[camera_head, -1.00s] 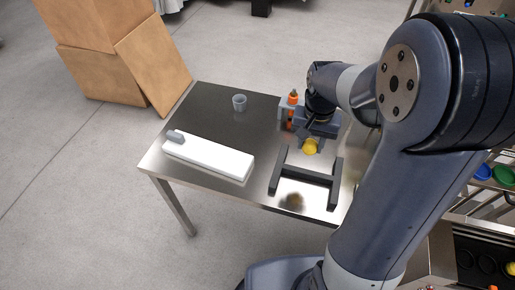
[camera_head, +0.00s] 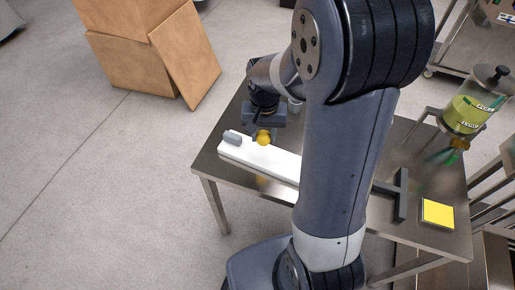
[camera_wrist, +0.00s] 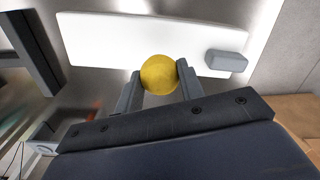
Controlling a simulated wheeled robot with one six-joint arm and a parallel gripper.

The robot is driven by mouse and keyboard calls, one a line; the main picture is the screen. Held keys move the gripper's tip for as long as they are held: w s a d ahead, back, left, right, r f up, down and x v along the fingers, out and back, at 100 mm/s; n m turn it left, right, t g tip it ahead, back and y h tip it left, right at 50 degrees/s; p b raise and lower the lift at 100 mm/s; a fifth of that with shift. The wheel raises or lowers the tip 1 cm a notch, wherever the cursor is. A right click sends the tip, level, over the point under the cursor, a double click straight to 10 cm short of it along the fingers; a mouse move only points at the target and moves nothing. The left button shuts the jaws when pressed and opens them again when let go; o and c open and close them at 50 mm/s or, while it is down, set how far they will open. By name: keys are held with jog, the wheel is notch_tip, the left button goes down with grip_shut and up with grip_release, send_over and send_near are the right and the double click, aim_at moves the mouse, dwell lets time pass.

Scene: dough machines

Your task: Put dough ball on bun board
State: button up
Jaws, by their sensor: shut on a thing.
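The yellow dough ball (camera_head: 263,138) is held between the fingers of my gripper (camera_head: 262,131). In the wrist view the ball (camera_wrist: 159,74) sits between the two grey fingertips, in front of the white bun board (camera_wrist: 100,38). The bun board (camera_head: 262,158) is a long white slab on the steel table, with a small grey block (camera_head: 232,137) at its left end. My gripper holds the ball above the board, nearer its left part. My arm hides the right end of the board in the head view.
The steel table (camera_head: 212,170) has a dark H-shaped frame (camera_head: 401,195) and a yellow square (camera_head: 437,213) at its right. A clear container with green contents (camera_head: 468,113) stands beyond. Cardboard boxes (camera_head: 150,50) lie on the floor behind left.

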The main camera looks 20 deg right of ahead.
aim_at(263, 154)
jog(key=shift+f+b, duration=0.3)
jog(key=shift+f, duration=2.65)
jog(key=shift+f, duration=0.2)
jog(key=o, duration=1)
jog(key=shift+o, duration=0.2)
jog(key=shift+r, duration=0.15)
notch_tip(263, 154, up, 12)
jog(key=shift+r+p, duration=0.1)
jog(key=shift+p, duration=0.7)
